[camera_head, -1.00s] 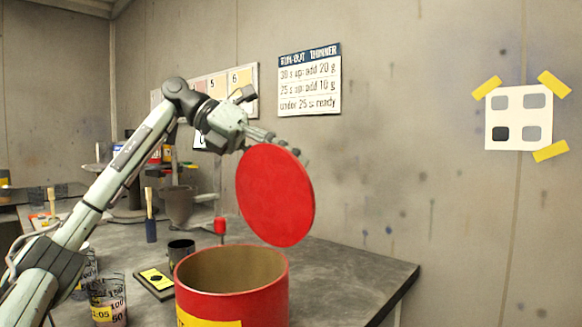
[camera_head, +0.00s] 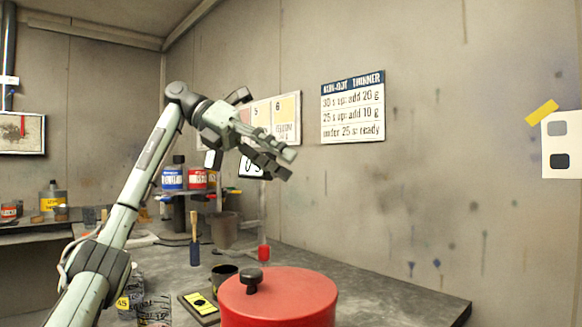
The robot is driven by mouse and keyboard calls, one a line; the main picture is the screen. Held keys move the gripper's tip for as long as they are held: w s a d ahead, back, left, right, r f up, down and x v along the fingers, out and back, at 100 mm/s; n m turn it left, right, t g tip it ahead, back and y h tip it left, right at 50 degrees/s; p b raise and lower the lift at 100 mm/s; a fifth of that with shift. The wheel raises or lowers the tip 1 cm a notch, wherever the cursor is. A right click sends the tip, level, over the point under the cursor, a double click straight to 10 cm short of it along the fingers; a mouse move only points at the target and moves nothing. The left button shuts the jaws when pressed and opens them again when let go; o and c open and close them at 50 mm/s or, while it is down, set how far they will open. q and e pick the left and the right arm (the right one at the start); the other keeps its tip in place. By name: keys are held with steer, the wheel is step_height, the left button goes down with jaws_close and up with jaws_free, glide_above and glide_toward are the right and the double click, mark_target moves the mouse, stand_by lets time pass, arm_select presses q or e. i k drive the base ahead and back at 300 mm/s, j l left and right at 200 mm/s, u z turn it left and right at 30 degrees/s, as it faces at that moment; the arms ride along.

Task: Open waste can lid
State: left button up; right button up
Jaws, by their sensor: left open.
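The red waste can (camera_head: 270,320) stands at the lower middle, cut by the bottom edge of the picture. Its round red lid (camera_head: 295,288) lies flat over the top, so the inside is hidden. A dark knob (camera_head: 251,280) sticks up from the left part of the lid. My left gripper (camera_head: 287,164) is open and empty in the air, well above the lid and apart from it. Its fingers point right. My right gripper is not in view.
On the grey bench (camera_head: 385,290) left of the can are a black cup (camera_head: 223,272), a yellow-and-black pad (camera_head: 199,307) and a brush (camera_head: 194,240). A small red-tipped item (camera_head: 263,252) stands behind it. Bench to the right is clear.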

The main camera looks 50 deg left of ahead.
mark_target(269, 296)
steer(key=k, duration=2)
